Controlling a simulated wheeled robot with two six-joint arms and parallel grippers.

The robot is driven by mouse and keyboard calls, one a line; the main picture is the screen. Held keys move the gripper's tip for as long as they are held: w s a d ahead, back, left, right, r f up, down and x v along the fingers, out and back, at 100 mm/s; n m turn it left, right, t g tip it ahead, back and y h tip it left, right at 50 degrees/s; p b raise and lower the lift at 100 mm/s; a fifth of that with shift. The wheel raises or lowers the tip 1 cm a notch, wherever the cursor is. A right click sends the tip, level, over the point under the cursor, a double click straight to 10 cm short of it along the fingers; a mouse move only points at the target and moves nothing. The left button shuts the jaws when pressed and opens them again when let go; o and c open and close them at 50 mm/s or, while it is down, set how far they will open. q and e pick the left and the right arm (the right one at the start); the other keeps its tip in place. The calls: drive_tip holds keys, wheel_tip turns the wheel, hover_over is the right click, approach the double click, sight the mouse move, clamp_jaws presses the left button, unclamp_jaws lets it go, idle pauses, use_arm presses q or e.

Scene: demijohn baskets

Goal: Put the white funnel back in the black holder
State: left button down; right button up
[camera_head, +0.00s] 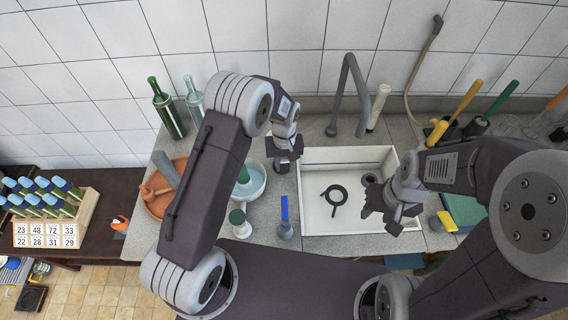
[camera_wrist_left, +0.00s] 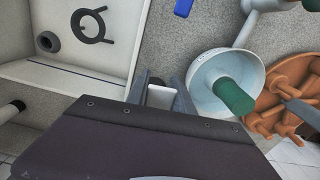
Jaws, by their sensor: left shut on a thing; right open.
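My left gripper (camera_head: 284,162) is above the counter just left of the sink. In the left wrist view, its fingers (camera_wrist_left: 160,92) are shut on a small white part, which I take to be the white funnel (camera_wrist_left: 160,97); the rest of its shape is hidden. A black ring with short arms, seemingly the black holder (camera_head: 334,196), lies in the white sink, and it also shows in the left wrist view (camera_wrist_left: 88,26). My right gripper (camera_head: 392,206) is open and empty over the sink's right side.
A pale bowl (camera_head: 256,184) with a green-ended item stands left of the sink (camera_head: 316,228). Beyond it is a terracotta dish (camera_head: 158,205). A blue-handled brush (camera_head: 285,212) stands in front. The grey tap (camera_head: 340,75) rises behind the sink.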

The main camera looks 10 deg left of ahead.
use_arm(q)
drive_tip(key=shift+f+b, duration=0.4)
drive_tip(key=shift+f, duration=0.3)
drive_tip(key=shift+f, duration=0.15)
drive_tip(key=shift+f+b, duration=0.65)
drive_tip(key=shift+f, duration=0.15)
drive_tip(key=shift+f, duration=0.25)
drive_tip(key=shift+f+b, duration=0.4)
drive_tip(key=shift+b, duration=0.05)
drive_tip(key=c, duration=1)
unclamp_jaws()
